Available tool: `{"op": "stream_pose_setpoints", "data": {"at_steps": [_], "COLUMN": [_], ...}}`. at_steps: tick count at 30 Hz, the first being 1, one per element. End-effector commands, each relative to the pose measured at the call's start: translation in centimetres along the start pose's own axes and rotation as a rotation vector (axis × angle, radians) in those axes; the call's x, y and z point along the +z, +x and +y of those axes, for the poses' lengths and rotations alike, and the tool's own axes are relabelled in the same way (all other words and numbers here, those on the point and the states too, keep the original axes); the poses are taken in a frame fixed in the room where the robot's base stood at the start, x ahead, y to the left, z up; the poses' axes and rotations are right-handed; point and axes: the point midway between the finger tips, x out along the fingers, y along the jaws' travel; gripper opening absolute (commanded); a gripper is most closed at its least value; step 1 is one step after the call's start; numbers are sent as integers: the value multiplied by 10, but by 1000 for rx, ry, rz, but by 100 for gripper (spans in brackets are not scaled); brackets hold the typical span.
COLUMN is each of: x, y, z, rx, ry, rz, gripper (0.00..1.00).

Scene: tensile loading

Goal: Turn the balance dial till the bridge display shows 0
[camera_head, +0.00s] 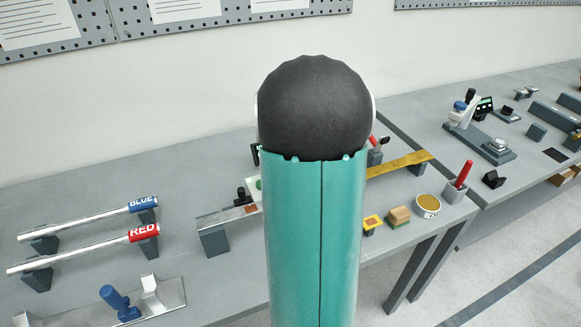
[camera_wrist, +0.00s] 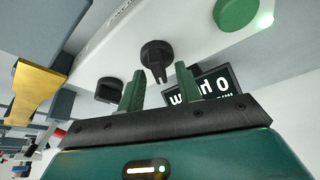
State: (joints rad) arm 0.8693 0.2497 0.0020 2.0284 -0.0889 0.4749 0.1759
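In the wrist view, my gripper (camera_wrist: 158,76) has its two green fingers apart. The black balance dial (camera_wrist: 156,54), a round knob with a narrow grip, shows in the gap between the fingertips, with space visible on both sides. I cannot tell how far it lies from the fingertips. The bridge display (camera_wrist: 198,92) is behind the right finger, upside down and partly covered. A 0 and other white characters show, but I cannot read the whole. In the head view, my arm hides the gripper, dial and most of the bridge.
A large green button (camera_wrist: 236,12) and a dark block-like part (camera_wrist: 110,90) flank the dial on the pale housing. A brass-coloured strip (camera_wrist: 38,92) is at left. In the head view, blue-ended (camera_head: 142,204) and red-ended (camera_head: 143,232) bars rest on stands at left.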

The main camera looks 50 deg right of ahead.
Motion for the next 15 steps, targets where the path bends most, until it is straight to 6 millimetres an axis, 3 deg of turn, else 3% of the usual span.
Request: {"op": "stream_pose_setpoints", "data": {"at_steps": [5, 15], "x": [-1, -1], "y": [-17, -90], "z": [0, 0], "rx": [-1, -1], "ry": [0, -1], "rz": [4, 6], "gripper": [35, 35]}}
